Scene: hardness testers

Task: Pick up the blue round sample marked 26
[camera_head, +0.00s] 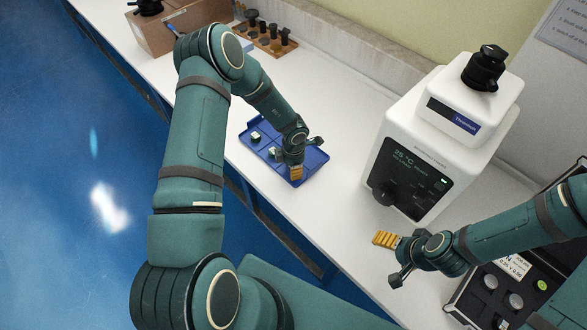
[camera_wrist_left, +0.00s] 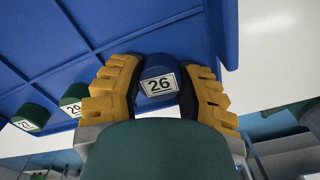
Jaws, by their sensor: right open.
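The blue round sample marked 26 (camera_wrist_left: 158,82) stands between the two fingers of my left gripper (camera_wrist_left: 160,88) in the left wrist view, its label facing the camera. The finger pads lie close along both its sides; whether they press on it I cannot tell. In the head view my left gripper (camera_head: 296,172) points down at the near right part of the blue tray (camera_head: 313,163), and the sample is hidden there. My right gripper (camera_head: 384,240) is open and empty above the table, in front of the white tester.
Green samples marked 20 (camera_wrist_left: 75,98) and 21 (camera_wrist_left: 32,118) sit in other tray compartments. The white hardness tester (camera_head: 408,160) stands right of the tray. The table between tray and tester is clear.

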